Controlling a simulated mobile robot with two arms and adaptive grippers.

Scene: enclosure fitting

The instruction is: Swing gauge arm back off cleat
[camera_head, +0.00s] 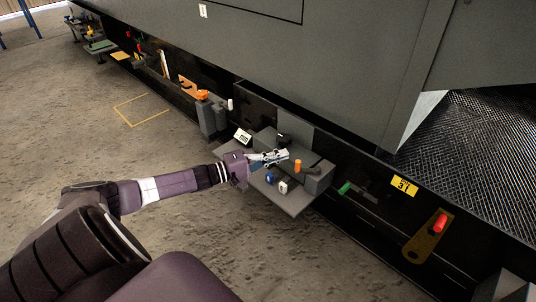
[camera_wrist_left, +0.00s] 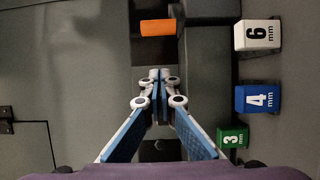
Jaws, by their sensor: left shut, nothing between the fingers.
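My left gripper (camera_head: 284,155) is shut and empty above a grey fixture (camera_head: 318,180) on a ledge. In the left wrist view its fingertips (camera_wrist_left: 160,75) meet just short of an orange cylindrical grip (camera_wrist_left: 157,27), with a visible gap in the picture. This orange grip also shows upright in the head view (camera_head: 298,166), just right of the fingertips. It may belong to the gauge arm; the frames do not make the arm or the cleat clear. The fingers hide part of the fixture. My right gripper is not in view.
Gauge blocks marked 6 mm in white (camera_wrist_left: 257,35), 4 mm in blue (camera_wrist_left: 256,98) and 3 mm in green (camera_wrist_left: 232,138) sit beside the fixture. The grey ledge (camera_head: 293,206) juts from the dark enclosure wall. A red-handled brown plate (camera_head: 424,242) is right. Open floor lies left.

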